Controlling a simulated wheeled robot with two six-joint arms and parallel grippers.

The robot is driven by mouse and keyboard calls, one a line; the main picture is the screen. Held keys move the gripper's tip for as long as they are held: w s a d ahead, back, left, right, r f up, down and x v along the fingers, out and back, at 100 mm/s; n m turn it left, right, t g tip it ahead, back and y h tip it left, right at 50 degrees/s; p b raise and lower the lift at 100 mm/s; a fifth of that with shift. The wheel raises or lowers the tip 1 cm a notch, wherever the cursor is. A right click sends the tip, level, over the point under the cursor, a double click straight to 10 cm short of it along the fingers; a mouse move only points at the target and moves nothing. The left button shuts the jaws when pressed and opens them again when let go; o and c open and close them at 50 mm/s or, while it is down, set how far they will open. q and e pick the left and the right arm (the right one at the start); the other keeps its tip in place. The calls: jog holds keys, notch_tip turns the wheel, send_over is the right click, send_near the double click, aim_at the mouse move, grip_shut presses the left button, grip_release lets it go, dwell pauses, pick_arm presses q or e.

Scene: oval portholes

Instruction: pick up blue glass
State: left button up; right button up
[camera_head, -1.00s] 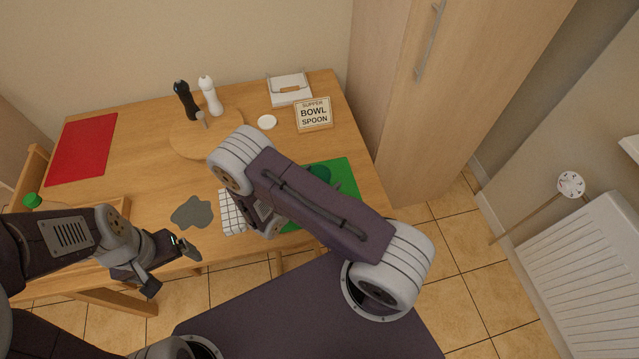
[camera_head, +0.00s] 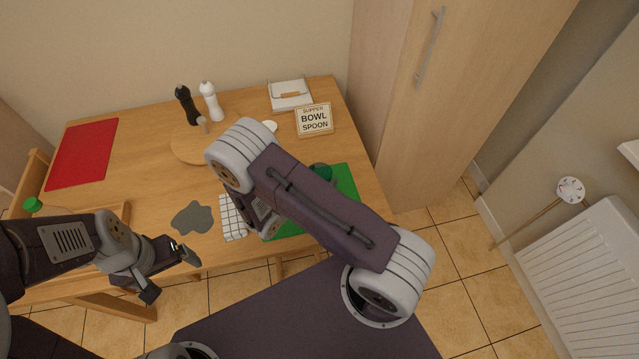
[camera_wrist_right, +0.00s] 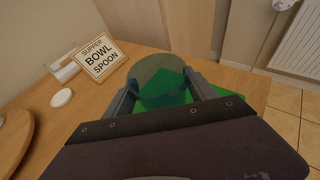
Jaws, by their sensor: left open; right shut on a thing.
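A see-through glass, tinted dark teal-green against the green mat, shows in the right wrist view (camera_wrist_right: 163,98). It stands between the fingers of my right gripper (camera_wrist_right: 162,88), which is shut on it. In the head view a small part of the glass (camera_head: 322,171) shows past my right arm, which hides the right gripper. The glass is over the green mat (camera_head: 345,186); whether its base touches the mat cannot be told. My left gripper (camera_head: 172,271) is open and empty, near the table's front edge at the left.
A checked cloth (camera_head: 232,217) and a grey mat (camera_head: 193,218) lie left of the green mat. A "Supper bowl spoon" sign (camera_head: 314,119), a napkin holder (camera_head: 290,95), a round board (camera_head: 190,146) with two mills, and a red mat (camera_head: 84,153) are farther back.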

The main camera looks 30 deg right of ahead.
jog(key=s+a+r, duration=0.2)
jog(key=s+r, duration=0.5)
jog(key=s, duration=0.4)
jog(key=shift+s+a+r, duration=0.25)
